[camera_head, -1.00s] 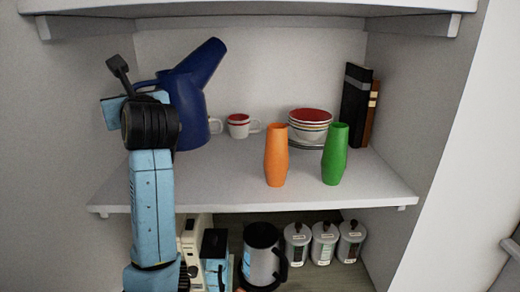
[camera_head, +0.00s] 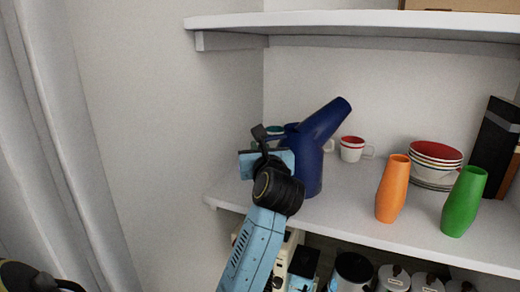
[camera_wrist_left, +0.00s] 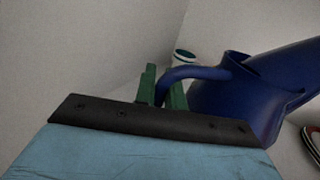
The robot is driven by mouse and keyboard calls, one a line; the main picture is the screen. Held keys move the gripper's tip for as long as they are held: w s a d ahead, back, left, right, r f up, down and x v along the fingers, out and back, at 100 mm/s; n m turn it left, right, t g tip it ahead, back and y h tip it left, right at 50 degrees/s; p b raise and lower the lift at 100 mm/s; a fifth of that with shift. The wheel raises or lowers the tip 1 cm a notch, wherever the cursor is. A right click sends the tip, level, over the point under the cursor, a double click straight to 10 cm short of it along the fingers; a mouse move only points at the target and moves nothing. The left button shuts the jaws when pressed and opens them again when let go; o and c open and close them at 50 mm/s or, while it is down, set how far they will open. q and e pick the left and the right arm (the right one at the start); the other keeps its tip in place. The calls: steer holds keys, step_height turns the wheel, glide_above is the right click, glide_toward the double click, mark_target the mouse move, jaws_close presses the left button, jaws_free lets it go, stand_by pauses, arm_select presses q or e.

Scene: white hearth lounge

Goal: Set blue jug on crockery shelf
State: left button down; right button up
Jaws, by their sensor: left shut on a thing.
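The blue jug (camera_head: 314,165) stands upright at the left part of the crockery shelf (camera_head: 345,213), with its wide spout tilted up to the right. I cannot tell whether its base touches the board. My left gripper (camera_head: 284,141) is at the jug's left side, partly hidden by its own wrist. In the left wrist view, its green fingers (camera_wrist_left: 163,88) are shut on the handle of the jug (camera_wrist_left: 235,105). My right gripper is not in view.
An orange vase (camera_head: 393,188) and a green vase (camera_head: 463,202) stand to the right on the shelf. Stacked bowls (camera_head: 436,154), a red-rimmed cup (camera_head: 352,150) and a teal-rimmed cup (camera_head: 275,131) are behind. An upper shelf (camera_head: 370,22) hangs above.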

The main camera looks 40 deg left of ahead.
arm_select(q)
steer(key=shift+f, duration=0.1)
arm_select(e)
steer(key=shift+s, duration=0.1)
arm_select(q)
steer(key=shift+f, duration=0.15)
steer(key=c, duration=1.5)
jaws_free()
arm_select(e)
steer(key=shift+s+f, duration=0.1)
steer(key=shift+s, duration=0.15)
